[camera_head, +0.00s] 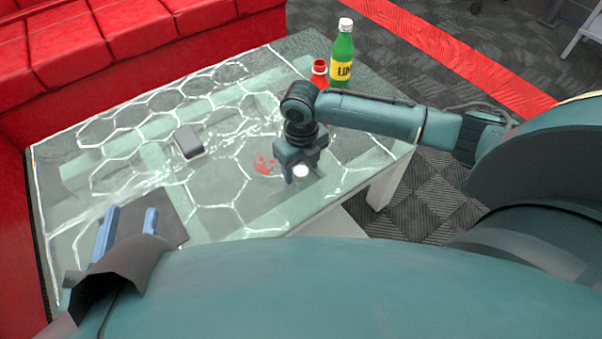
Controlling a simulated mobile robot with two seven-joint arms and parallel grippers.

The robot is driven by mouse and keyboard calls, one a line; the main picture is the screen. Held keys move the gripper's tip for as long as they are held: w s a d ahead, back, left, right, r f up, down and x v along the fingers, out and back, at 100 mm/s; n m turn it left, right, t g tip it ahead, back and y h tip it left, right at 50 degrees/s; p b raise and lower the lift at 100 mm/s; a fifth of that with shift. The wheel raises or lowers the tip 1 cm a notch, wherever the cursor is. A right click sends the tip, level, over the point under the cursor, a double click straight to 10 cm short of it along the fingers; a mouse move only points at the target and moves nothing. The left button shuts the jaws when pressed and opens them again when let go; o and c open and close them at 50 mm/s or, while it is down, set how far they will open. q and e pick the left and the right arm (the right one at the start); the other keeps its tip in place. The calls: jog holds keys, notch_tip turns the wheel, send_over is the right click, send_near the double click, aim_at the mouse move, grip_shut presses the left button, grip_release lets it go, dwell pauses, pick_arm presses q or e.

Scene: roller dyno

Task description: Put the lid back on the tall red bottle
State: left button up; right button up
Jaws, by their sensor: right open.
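The red bottle (319,70) stands upright at the far right end of the glass table, with a whitish ring at its neck. Its lower part is hidden behind my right arm. My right gripper (302,175) points down over the table's near right part, with its fingers apart. A small round white lid (300,171) shows between its fingertips; I cannot tell whether they touch it. My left gripper (129,228) is at the lower left, with its two blue fingers apart and nothing visible between them.
A green bottle with a yellow label (342,58) stands just right of the red bottle. A small grey box (188,142) lies on the table (125,128) left of centre. A red couch (95,45) borders the far and left sides. Much of the tabletop's middle is clear.

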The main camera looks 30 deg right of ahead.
jog(key=shift+c, duration=0.4)
pick_arm(q)
jog(key=shift+f, duration=0.15)
pick_arm(e)
jog(key=c, duration=1)
jog(key=shift+r, duration=0.1)
